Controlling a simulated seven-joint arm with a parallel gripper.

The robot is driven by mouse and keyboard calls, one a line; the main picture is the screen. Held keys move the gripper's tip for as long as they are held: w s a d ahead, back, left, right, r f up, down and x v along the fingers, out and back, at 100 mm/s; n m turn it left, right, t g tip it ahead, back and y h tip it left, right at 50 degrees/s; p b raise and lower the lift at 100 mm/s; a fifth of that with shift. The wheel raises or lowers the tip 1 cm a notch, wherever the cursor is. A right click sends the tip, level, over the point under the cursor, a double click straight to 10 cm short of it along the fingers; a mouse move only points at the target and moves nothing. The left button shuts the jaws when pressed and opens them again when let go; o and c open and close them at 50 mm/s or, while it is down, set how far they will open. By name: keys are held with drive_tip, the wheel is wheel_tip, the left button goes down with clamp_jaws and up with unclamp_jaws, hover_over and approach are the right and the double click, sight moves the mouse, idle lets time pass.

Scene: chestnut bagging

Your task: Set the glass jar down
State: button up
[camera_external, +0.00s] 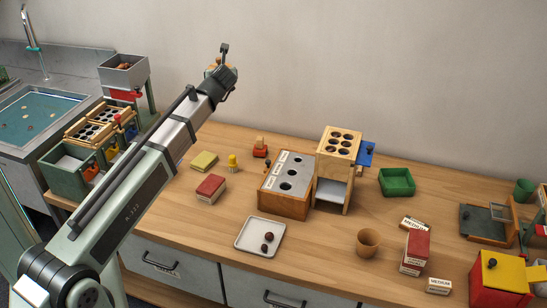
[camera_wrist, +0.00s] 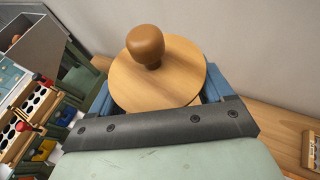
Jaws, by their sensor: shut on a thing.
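In the wrist view a round wooden lid (camera_wrist: 185,72) with a brown knob (camera_wrist: 146,45) lies between the blue fingers of my gripper (camera_wrist: 160,90). The glass jar's body is hidden beneath the lid, so I cannot see its glass or what it holds. In the external view my gripper (camera_external: 222,74) is raised high at the end of the outstretched arm, in front of the wall and above the back of the wooden counter (camera_external: 330,245). A small tan part of the lidded jar (camera_external: 211,67) shows beside it. The gripper is shut on the jar, well clear of the counter.
A sorting box with holes (camera_external: 285,190), a wooden tower (camera_external: 338,165), a white tray with chestnuts (camera_external: 247,238) and a red box (camera_external: 211,189) stand on the counter. A green rack (camera_external: 65,165) and a sink (camera_external: 35,115) are at left. Bare counter lies around the white tray.

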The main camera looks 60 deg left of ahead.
drive_tip(key=w+d+m+t, duration=0.1)
drive_tip(key=w+d, duration=0.4)
drive_tip(key=d, duration=0.7)
drive_tip(key=w+d+m+t+h, duration=0.1)
drive_tip(key=w+d, duration=0.4)
drive_tip(key=d, duration=0.7)
drive_tip(key=w+d+m+t, duration=0.1)
drive_tip(key=w+d, duration=0.3)
drive_tip(key=d, duration=0.8)
drive_tip(key=s+d+m+t+h, duration=0.1)
drive_tip(key=s+d+t, duration=0.15)
drive_tip(key=d, duration=1.55)
drive_tip(key=s+d+m+t+h, duration=0.15)
drive_tip(key=s+d, duration=0.25)
drive_tip(key=d, duration=1.5)
wheel_tip(320, 180, down, 20)
drive_tip(key=g, duration=0.1)
drive_tip(key=w+a, duration=2.2)
drive_tip(key=w, duration=0.1)
drive_tip(key=shift+s+a+f, duration=0.1)
drive_tip(key=shift+f, duration=3.35)
